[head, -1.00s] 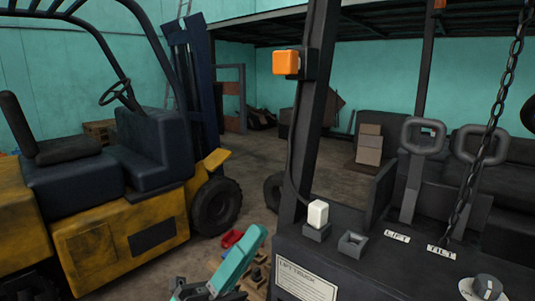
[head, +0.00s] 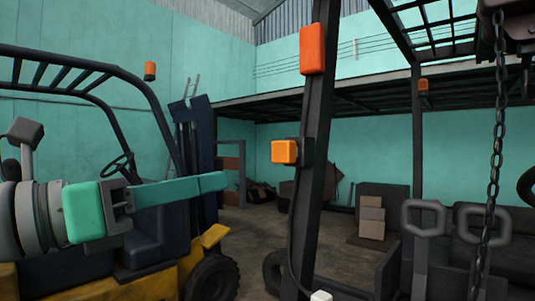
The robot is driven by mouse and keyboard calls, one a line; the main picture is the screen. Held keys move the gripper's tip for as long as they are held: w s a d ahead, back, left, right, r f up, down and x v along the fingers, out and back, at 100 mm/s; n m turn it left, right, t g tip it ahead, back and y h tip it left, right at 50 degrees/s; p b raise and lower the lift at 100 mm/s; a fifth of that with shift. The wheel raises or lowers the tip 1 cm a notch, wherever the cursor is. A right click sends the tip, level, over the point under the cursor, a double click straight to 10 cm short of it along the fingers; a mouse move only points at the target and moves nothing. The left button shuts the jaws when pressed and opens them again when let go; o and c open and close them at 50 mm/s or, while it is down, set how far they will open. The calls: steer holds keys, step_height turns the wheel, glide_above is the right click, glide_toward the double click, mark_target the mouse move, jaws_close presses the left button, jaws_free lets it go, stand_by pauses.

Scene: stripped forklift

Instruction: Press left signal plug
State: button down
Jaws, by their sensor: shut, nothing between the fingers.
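A white plug (head: 321,296) shows only its top at the bottom edge of the head view; its socket is out of the picture. A dark cable (head: 291,262) runs down the front post to it. An orange block (head: 284,152) sits in a dark bracket on that post. A taller red-orange lamp (head: 312,48) is higher on the same post. My gripper (head: 224,182) is at the left, its teal fingers shut and empty, pointing right. Its tip appears left of and a little below the orange block, touching nothing visible.
The dark post (head: 309,190) stands upright in the middle. Grey levers (head: 424,232) and a hanging chain (head: 489,170) are at the right. A yellow forklift (head: 187,262) stands behind my arm at the left. Stacked boxes (head: 372,218) are farther back.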

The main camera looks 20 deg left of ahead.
mark_target(280, 153)
steer(key=shift+s+a+r+t+y, duration=0.1)
steer(key=shift+s+r+t+y, duration=0.1)
steer(key=shift+r+y, duration=0.75)
steer(key=shift+s+a+r+t+y, duration=0.1)
steer(key=shift+s+r+y, duration=0.05)
steer(key=shift+r+y, duration=0.8)
steer(key=shift+w, duration=0.15)
steer(key=x, duration=1.3)
steer(key=shift+w+d, duration=0.1)
steer(key=shift+d, duration=0.15)
steer(key=shift+w+a, duration=0.1)
steer(key=shift+w, duration=0.15)
